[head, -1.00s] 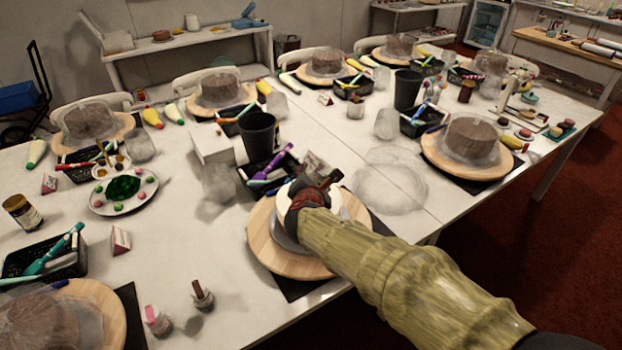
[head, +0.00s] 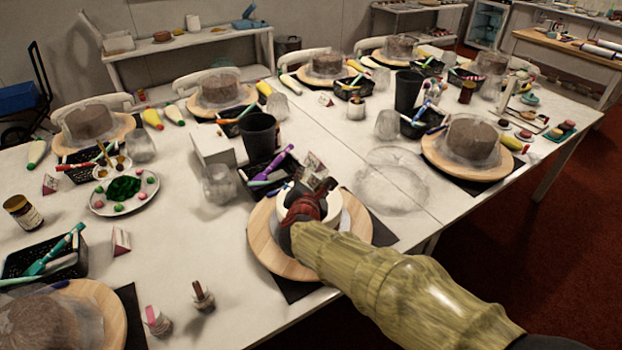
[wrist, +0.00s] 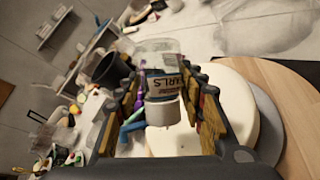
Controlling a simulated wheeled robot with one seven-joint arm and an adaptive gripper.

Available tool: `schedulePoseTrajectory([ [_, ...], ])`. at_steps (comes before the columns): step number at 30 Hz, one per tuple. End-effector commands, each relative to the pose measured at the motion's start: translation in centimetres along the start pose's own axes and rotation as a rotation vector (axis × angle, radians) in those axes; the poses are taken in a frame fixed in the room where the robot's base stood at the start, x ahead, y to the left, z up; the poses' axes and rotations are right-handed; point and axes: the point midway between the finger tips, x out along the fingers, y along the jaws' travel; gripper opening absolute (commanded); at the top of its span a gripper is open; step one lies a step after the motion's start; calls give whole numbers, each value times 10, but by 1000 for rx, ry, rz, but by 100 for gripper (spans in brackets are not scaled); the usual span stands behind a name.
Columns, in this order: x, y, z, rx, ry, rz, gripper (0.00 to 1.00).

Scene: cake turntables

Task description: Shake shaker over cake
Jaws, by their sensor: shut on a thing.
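My gripper (head: 308,205) is over the white cake in the head view, and my arm hides part of both. In the wrist view my gripper (wrist: 165,110) is shut on a shaker (wrist: 163,95), a clear jar with a white lid and a label whose letters look like "PEARLS". The white cake (wrist: 225,105) lies just beyond the fingers, with a wooden turntable (wrist: 285,100) under it. In the head view the cake (head: 333,207) sits on the round wooden turntable (head: 262,240). I cannot tell whether anything is coming out of the shaker.
A black tool basket (head: 262,172), a black cup (head: 258,132) and a glass jar (head: 219,184) stand behind the turntable. A plate of sweets (head: 124,192) is to the left. Two small bottles (head: 203,296) (head: 157,320) stand at front left. A brown cake (head: 470,140) is at right.

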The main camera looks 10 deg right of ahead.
Motion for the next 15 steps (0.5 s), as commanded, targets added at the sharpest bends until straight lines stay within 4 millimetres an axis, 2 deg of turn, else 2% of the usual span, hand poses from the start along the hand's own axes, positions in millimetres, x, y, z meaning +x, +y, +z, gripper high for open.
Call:
schedulePoseTrajectory([
  [4, -4, -10, 11, 79, 78, -35, 8],
  [9, -5, -21, 9, 139, 147, -58, 8],
  [15, -4, -24, 8, 142, 151, -58, 8],
])
